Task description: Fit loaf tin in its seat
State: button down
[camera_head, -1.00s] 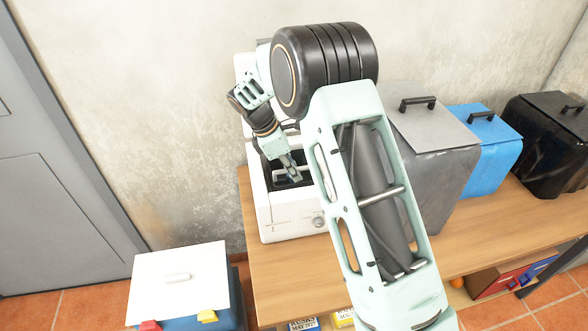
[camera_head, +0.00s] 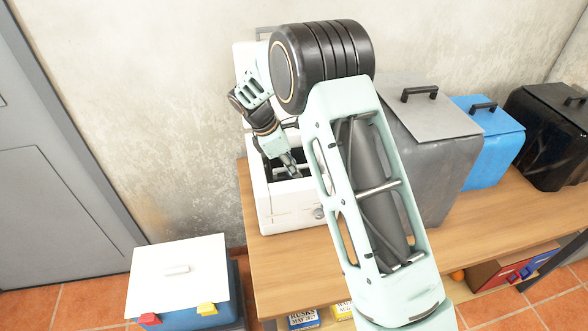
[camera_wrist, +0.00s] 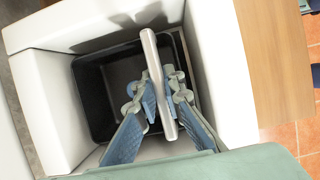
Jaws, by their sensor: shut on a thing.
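The loaf tin (camera_wrist: 103,100) is a dark, square-cornered tin with a pale metal bail handle (camera_wrist: 149,48) standing up across it. In the wrist view it is inside the opening of a white machine (camera_head: 285,216), with white walls (camera_wrist: 48,112) around it. My gripper (camera_wrist: 159,88) is shut on the handle, one blue-grey finger on each side. In the head view my gripper (camera_head: 291,171) reaches down into the machine's opening. The bottom of the tin and the seat beneath it are hidden, so I cannot tell whether it rests there.
The machine stands at the left end of a wooden bench (camera_head: 470,220). A grey bin (camera_head: 435,140), a blue bin (camera_head: 490,140) and a black bin (camera_head: 548,140) stand to the right. A white-lidded cooler box (camera_head: 180,270) is on the floor at left. The wall is close behind.

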jog(key=shift+f, duration=0.2)
dwell(0.5)
jog(key=c, duration=2)
grip_release()
jog(key=shift+o, duration=0.2)
jog(key=shift+f, duration=0.1)
jog(key=v, duration=1.2)
